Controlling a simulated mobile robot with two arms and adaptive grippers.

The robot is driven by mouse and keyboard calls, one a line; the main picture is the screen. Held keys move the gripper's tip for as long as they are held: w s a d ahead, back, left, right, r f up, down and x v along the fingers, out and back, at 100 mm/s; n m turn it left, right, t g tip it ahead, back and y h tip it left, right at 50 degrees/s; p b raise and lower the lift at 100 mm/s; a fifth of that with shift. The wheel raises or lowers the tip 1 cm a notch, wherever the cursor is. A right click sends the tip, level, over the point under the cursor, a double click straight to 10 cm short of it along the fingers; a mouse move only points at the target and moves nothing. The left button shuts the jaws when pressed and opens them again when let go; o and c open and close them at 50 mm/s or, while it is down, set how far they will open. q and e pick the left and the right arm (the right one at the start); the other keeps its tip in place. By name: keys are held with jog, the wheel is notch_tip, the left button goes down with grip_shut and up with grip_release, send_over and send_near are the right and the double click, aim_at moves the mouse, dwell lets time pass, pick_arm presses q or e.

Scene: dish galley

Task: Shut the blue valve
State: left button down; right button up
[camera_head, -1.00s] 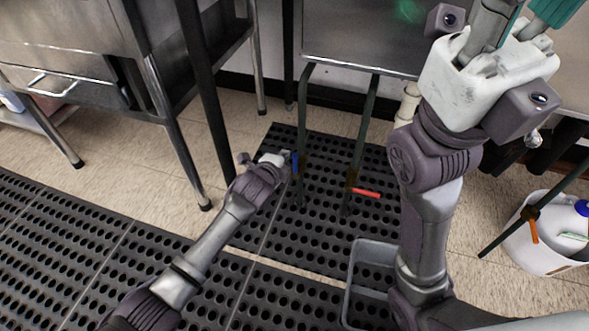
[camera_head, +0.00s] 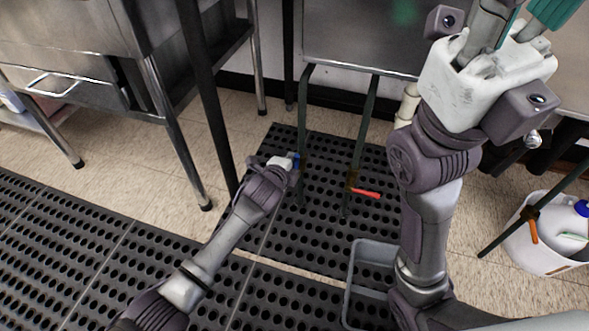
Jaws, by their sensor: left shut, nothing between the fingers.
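The blue valve handle (camera_head: 296,159) is on the left green pipe, low over the black mat. It is small and partly hidden by my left gripper (camera_head: 287,162), which is shut and empty right beside it on the left. I cannot tell whether they touch. A similar red handle (camera_head: 366,193) sits on the middle green pipe and points right. My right gripper (camera_head: 520,22) is raised at the top right, far from the blue valve; its fingertips are cut off by the frame edge.
An orange handle (camera_head: 533,231) hangs on the right pipe, by a white bucket (camera_head: 550,252) with a bottle. A grey tub (camera_head: 373,252) stands on the perforated mat (camera_head: 290,235). Dark table legs (camera_head: 213,125) stand left of my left gripper.

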pick_arm(q)
jog(key=shift+s+d, duration=0.1)
jog(key=shift+s+d, duration=0.2)
jog(key=shift+d, duration=0.4)
jog(key=shift+s+d, duration=0.15)
jog(key=shift+d, duration=0.15)
jog(key=shift+d+f, duration=0.1)
jog(key=shift+s+d+f, duration=0.1)
jog(key=shift+s+d, duration=0.1)
jog(key=shift+d, duration=0.25)
jog(key=shift+s+d+f, duration=0.1)
jog(key=shift+s+d, duration=0.1)
jog(key=shift+d, duration=0.2)
